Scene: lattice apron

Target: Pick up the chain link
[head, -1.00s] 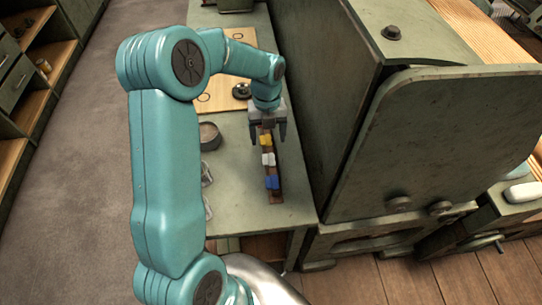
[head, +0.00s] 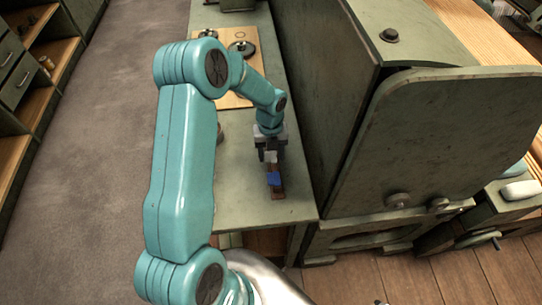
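My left gripper (head: 270,153) points down over a narrow brown strip (head: 277,193) on the green bench top. Its two fingers look apart, one on each side of the strip. A white piece (head: 270,156) on the strip shows between the fingers, and a blue piece (head: 273,179) lies just nearer. The strip's far part is hidden behind the gripper. I cannot make out which thing is the chain link, nor whether the fingers touch anything. My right gripper is not in view.
The green bench (head: 240,200) has clear room left of the strip's near end. A wooden board (head: 238,100) with dark round parts (head: 242,48) lies farther back. A tall green machine housing (head: 420,130) stands close on the right. Shelves (head: 30,110) stand at far left.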

